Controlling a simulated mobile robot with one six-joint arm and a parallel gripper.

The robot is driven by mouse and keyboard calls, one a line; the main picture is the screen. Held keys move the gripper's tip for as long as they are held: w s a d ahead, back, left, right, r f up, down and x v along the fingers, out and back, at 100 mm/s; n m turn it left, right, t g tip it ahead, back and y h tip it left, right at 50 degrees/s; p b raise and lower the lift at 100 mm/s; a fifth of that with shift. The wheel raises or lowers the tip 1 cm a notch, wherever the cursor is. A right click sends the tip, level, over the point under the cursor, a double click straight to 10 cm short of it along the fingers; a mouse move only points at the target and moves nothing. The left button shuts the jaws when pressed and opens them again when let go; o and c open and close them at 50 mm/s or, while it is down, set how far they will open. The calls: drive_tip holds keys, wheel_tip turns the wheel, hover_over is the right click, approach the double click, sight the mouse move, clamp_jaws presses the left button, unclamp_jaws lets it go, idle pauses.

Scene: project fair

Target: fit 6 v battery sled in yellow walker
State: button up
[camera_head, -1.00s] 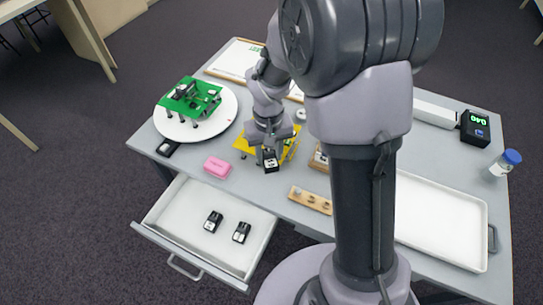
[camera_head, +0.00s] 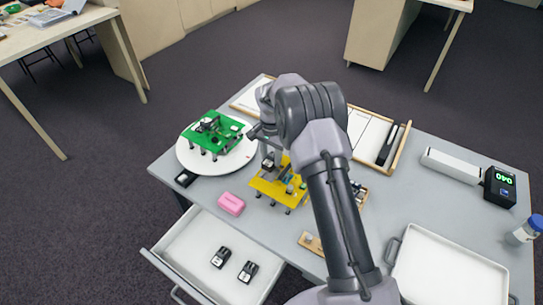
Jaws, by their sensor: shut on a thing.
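The yellow walker (camera_head: 266,188) stands on thin legs on the grey table, right of the white turntable. My gripper (camera_head: 268,153) is over the walker's back left part, partly hidden by my own arm. It is shut on a small dark block, the battery sled (camera_head: 268,162). The sled is at or just above the yellow deck; I cannot tell whether it is seated. Two similar black sleds (camera_head: 220,257) (camera_head: 248,271) lie in the open white drawer.
A green walker (camera_head: 226,127) stands on the white turntable (camera_head: 190,158). A pink block (camera_head: 231,204) and small black item (camera_head: 186,178) lie at the front edge. A white tray (camera_head: 440,270), a meter reading 040 (camera_head: 500,187) and a blue-capped jar (camera_head: 525,230) are on the right.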

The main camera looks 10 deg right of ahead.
drive_tip(key=shift+f+b, duration=1.4)
drive_tip(key=shift+f, duration=1.05)
drive_tip(key=shift+s+f+b, duration=0.2)
drive_tip(key=shift+f+b, duration=0.15)
drive_tip(key=shift+w+r, duration=0.1)
drive_tip(key=shift+r, duration=0.1)
drive_tip(key=shift+f, duration=0.15)
idle(0.3)
drive_tip(key=o, duration=1.3)
drive_tip(key=shift+o, duration=0.2)
